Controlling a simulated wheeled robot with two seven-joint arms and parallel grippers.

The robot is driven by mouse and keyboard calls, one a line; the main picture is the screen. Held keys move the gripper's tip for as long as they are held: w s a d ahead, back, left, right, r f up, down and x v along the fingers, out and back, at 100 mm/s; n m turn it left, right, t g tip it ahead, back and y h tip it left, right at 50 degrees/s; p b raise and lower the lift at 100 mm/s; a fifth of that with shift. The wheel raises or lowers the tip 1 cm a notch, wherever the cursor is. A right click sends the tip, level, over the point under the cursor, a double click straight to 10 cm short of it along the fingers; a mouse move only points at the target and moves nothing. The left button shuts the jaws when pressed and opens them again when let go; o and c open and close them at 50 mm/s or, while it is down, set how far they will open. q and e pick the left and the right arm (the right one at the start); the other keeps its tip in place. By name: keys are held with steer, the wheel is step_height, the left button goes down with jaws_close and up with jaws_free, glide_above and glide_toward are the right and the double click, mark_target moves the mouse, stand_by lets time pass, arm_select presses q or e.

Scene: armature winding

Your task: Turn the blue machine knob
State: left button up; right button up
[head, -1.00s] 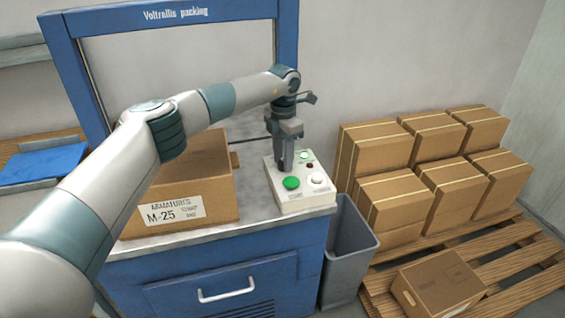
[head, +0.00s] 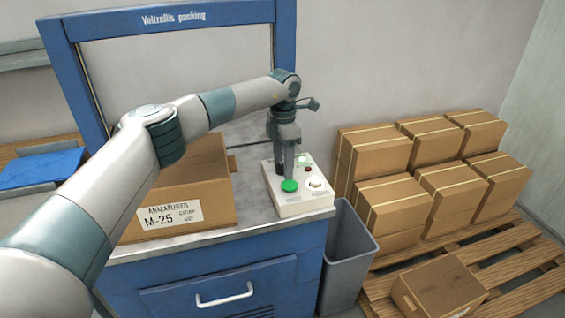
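The blue machine (head: 275,270) carries a pale control box (head: 302,208) on its grey top. A round white knob (head: 315,183) is at the box's right side. A green button (head: 289,185) sits left of it. No blue-coloured knob shows. My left gripper (head: 286,174) points down over the box, its tip just behind or at the green button and left of the white knob. Whether it touches anything is unclear. Its fingers overlap in this view, so their opening is hard to read. My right gripper is out of view.
An open carton marked M-25 (head: 185,220) stands left of the control box. A small red light (head: 307,169) is at the box's back. A grey bin (head: 347,255) stands right of the machine. Stacked cartons (head: 425,190) rest on a wooden pallet (head: 505,265).

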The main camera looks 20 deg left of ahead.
mark_target(282, 166)
arm_select(q)
steer(key=shift+w+a+r, duration=0.1)
steer(key=shift+a+r, duration=0.05)
steer(key=shift+a, duration=0.1)
steer(key=shift+r, duration=0.55)
step_height(282, 166, up, 16)
steer(key=b, duration=0.2)
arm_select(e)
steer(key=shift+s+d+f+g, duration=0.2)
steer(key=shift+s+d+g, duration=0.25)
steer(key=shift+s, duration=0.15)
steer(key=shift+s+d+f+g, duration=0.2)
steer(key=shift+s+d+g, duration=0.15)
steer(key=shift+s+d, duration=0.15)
arm_select(q)
steer(key=shift+d, duration=0.1)
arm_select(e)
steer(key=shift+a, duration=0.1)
